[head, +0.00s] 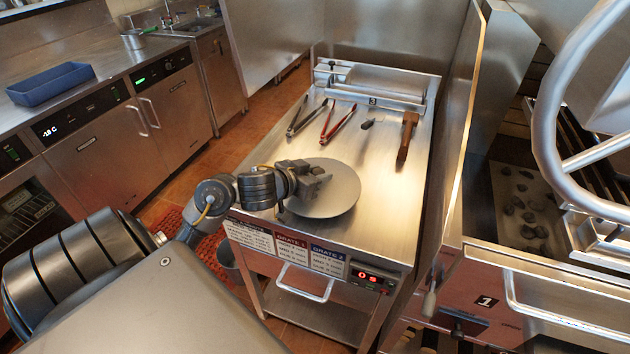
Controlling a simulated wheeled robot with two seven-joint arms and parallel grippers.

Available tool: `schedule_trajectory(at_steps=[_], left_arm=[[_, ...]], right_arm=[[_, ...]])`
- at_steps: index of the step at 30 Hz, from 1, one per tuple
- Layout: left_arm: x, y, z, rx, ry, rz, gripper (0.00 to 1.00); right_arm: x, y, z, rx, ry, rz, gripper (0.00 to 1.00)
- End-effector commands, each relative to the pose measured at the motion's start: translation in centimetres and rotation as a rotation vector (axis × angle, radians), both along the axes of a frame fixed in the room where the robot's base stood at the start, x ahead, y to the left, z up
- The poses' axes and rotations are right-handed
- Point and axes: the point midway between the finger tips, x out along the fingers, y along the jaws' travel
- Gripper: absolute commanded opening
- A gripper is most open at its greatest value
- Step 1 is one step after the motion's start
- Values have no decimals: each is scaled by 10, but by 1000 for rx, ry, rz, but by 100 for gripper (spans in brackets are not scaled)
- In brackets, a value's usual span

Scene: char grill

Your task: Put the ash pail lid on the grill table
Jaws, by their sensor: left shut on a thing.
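The ash pail lid (335,193) is a round, flat grey metal disc in the head view. It is over the near part of the grill table (388,205), a steel table with printed cards and a red display on its front. My left gripper (312,180) is shut on the lid at its left side, seen from above. The fingertips hide part of the lid's left half. I cannot tell whether the lid touches the table top or is held just above it. My right gripper is not in view.
Black tongs (298,117), red tongs (338,125), a small dark tool (368,124) and a wooden-handled brush (406,137) lie farther back on the table. The char grill (520,210) with its large wheel stands right. A blue tray (50,83) is on the left counter.

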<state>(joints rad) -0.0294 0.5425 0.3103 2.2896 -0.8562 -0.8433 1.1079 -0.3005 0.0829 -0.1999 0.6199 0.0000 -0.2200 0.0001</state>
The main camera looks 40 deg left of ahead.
Motion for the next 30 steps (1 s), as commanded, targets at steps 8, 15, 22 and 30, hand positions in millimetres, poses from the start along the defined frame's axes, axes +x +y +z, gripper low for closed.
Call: schedule_trajectory(at_steps=[8,15,22,30], left_arm=[[0,2,-27,-1,0,4,1],[0,2,-28,0,0,3,1],[0,2,-30,0,1,2,47],[0,2,-30,0,1,2,52]], right_arm=[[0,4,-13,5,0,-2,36],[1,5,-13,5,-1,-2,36],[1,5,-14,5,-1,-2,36],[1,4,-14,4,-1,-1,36]])
